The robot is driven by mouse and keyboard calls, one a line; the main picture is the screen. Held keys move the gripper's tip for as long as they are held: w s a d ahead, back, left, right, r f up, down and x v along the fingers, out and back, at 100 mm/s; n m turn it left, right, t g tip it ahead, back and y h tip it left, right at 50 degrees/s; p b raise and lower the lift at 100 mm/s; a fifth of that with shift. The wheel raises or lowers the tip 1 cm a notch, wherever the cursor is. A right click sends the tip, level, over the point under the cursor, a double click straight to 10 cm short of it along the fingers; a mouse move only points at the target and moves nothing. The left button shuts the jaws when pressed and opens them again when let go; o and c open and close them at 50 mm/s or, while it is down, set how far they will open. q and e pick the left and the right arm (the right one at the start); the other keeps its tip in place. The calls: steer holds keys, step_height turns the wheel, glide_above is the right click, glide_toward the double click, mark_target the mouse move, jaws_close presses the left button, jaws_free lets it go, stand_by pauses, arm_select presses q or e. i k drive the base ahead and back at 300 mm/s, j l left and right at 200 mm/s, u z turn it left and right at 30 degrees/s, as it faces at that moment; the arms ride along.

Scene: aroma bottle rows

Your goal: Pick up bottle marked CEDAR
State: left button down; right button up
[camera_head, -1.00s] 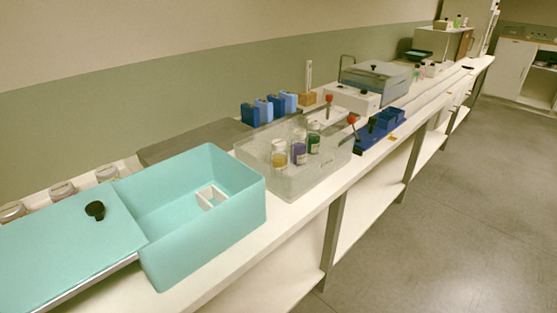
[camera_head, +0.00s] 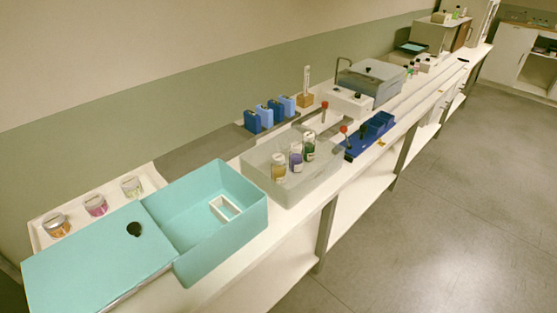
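Three small bottles stand upright in a row in a clear tray (camera_head: 283,200) on the bench: an amber one (camera_head: 278,172), a purple one (camera_head: 296,161) and a dark green one (camera_head: 309,150). Their labels are too small to read. Three more containers stand in a white tray (camera_head: 36,238) at the left: an orange one (camera_head: 56,225), a pink one (camera_head: 96,206) and a pale green one (camera_head: 132,187). I cannot tell which bottle is marked CEDAR. Neither of my grippers is in view.
Several blue containers (camera_head: 265,117) stand behind the clear tray. A blue rack (camera_head: 357,148) is to its right. The floor (camera_head: 440,210) is clear.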

mark_target(277, 166)
steer(key=k, duration=0.35)
steer(key=i+l+u, duration=0.3)
steer(key=i, duration=0.25)
steer(key=i+l+u, duration=0.25)
steer(key=i, duration=0.25)
steer(key=i+l+u, duration=0.3)
steer(key=i+l, duration=0.1)
steer(key=i, duration=0.1)
